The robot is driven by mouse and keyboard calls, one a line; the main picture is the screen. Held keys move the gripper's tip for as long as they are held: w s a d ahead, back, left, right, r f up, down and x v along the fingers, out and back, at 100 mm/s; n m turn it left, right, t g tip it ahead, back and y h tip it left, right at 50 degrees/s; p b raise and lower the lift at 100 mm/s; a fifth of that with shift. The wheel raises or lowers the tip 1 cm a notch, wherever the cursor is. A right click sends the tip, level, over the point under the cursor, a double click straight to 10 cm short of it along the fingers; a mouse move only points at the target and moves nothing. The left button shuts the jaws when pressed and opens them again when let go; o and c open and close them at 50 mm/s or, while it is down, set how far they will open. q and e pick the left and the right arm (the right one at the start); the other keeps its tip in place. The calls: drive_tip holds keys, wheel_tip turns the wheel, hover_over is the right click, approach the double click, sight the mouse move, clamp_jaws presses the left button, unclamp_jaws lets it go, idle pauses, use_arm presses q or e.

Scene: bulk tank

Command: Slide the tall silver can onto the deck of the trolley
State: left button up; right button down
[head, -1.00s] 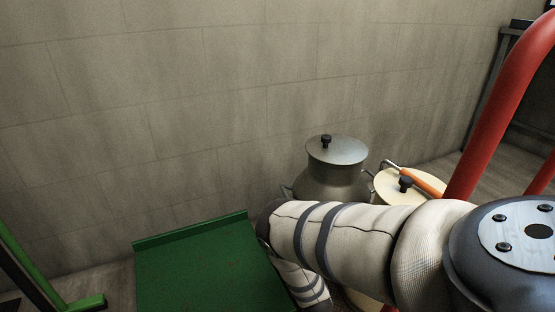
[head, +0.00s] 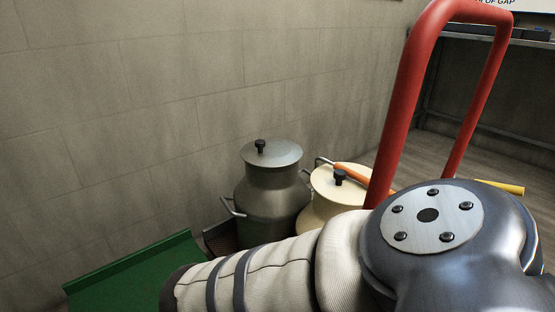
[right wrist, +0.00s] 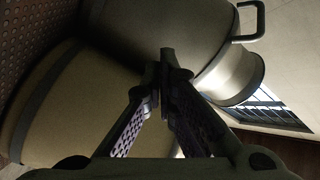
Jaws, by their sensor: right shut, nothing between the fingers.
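The tall silver can (head: 272,200) stands upright by the wall, with a flat lid, a black knob and a side handle. My right arm hides the can's foot and much of the deck. In the right wrist view, my right gripper (right wrist: 166,58) is shut and empty, its fingertips in front of the silver can's body (right wrist: 150,25). I cannot tell whether they touch it. My left gripper is not in view.
A cream can (head: 335,190) with an orange-gripped handle stands close on the silver can's right; its body also shows in the right wrist view (right wrist: 75,110). A red tubular rail (head: 400,100) rises right of it. The wall (head: 130,110) is close behind.

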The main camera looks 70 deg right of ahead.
drive_tip(key=s+d+f+m+g+b, duration=0.1)
drive_tip(key=d+m+g+b, duration=0.1)
drive_tip(key=d+m, duration=0.6)
drive_tip(key=shift+d+f+g, duration=0.15)
drive_tip(key=shift+d+g, duration=0.1)
drive_tip(key=shift+g, duration=0.05)
drive_tip(key=shift+w+d+b, duration=0.35)
drive_tip(key=shift+w+d, duration=0.5)
